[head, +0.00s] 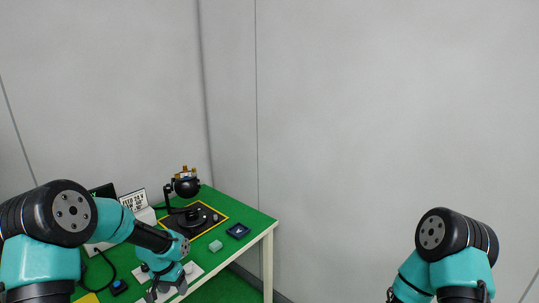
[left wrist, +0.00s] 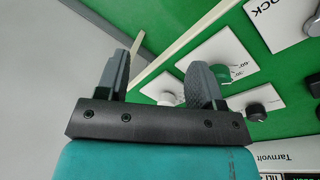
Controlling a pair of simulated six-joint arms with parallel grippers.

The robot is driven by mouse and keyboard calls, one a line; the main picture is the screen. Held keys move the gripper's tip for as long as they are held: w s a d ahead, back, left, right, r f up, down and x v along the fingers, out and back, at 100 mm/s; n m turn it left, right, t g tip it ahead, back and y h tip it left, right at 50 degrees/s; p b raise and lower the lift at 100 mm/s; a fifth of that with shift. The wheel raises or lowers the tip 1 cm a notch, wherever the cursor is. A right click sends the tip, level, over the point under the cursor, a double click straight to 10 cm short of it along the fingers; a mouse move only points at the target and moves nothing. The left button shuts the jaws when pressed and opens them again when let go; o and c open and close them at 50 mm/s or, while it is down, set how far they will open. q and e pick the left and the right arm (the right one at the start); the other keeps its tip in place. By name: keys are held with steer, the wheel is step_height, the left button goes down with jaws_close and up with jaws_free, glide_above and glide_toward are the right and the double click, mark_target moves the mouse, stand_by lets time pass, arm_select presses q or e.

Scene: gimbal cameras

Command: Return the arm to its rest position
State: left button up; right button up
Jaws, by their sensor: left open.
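My left arm comes in from the left in the head view and reaches over the green table (head: 255,222). My left gripper (head: 167,290) is near the table's front edge, pointing down. In the left wrist view the left gripper (left wrist: 165,75) is open, with nothing between its two dark fingers. White panels with knobs (left wrist: 222,60) lie beyond the fingers on the green surface. My right arm shows at the lower right of the head view, away from the table; its gripper is out of the picture.
A small teal block (head: 215,246) and a dark blue pad (head: 238,231) lie right of my left arm. Right of the table is free room.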

arm_select(q)
steer(key=s+d+f+n+h, duration=0.1)
steer(key=s+d+f+n, duration=0.1)
steer(key=s+d+f, duration=0.3)
steer(key=s+d+f+n, duration=0.2)
steer(key=s+d+f, duration=0.3)
steer(key=s+f, duration=0.6)
steer(key=s, duration=0.8)
steer(key=shift+s+f+t+h, duration=0.3)
steer(key=shift+s+f+h, duration=0.05)
steer(key=shift+h, duration=0.05)
